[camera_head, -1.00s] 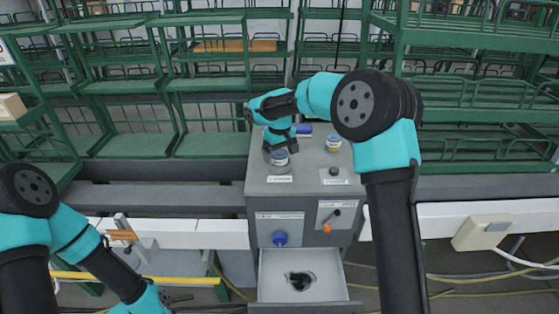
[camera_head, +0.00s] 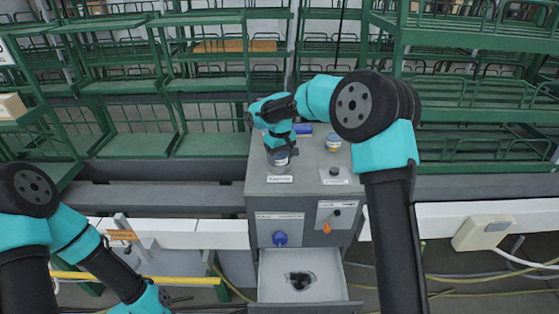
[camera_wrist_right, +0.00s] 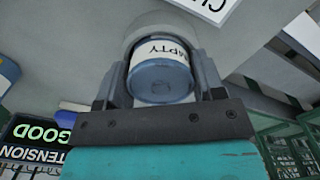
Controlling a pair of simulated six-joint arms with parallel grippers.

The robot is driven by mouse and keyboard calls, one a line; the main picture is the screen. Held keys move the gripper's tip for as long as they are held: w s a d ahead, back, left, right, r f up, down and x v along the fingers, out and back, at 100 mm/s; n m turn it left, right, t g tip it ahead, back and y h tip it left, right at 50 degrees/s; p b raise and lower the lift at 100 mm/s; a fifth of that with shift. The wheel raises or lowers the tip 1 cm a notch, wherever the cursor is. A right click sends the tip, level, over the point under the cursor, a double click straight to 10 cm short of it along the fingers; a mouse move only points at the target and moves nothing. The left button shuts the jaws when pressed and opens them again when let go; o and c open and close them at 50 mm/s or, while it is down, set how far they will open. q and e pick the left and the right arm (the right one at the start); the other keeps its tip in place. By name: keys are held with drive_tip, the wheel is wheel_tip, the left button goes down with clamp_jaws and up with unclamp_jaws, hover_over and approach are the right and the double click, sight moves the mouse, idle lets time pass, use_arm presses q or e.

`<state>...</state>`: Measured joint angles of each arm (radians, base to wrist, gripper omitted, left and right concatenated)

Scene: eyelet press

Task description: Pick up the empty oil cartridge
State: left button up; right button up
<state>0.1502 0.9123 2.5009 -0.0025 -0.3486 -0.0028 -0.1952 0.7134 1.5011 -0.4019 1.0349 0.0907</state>
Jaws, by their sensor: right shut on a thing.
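The empty oil cartridge (camera_wrist_right: 160,78) is a small blue-grey cylinder with a white label, on which the letters "MPTY" can be read in the right wrist view. It stands at the left of the grey cabinet top, and in the head view it (camera_head: 278,160) is partly hidden by my gripper. My right gripper (camera_head: 281,151) is shut on it, with one finger on each side in the right wrist view (camera_wrist_right: 158,88). My left arm is low at the left of the head view; its fingers are not clear at the bottom edge.
A blue object (camera_head: 303,129) lies behind. A black knob (camera_head: 334,171) is at front right. The drawer (camera_head: 331,284) below is open, with a dark thing inside.

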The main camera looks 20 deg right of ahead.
drive_tip(key=c, duration=0.3)
drive_tip(key=shift+r, duration=0.15)
drive_tip(key=shift+r, duration=1.3)
drive_tip(key=s+a+r, duration=0.1)
drive_tip(key=s+a, duration=0.1)
drive_tip(key=s, duration=0.5)
drive_tip(key=s+a+r, duration=0.1)
drive_tip(key=s+a, duration=0.1)
drive_tip(key=s, duration=0.6)
drive_tip(key=shift+s+a, duration=0.2)
drive_tip(key=shift+r, duration=0.1)
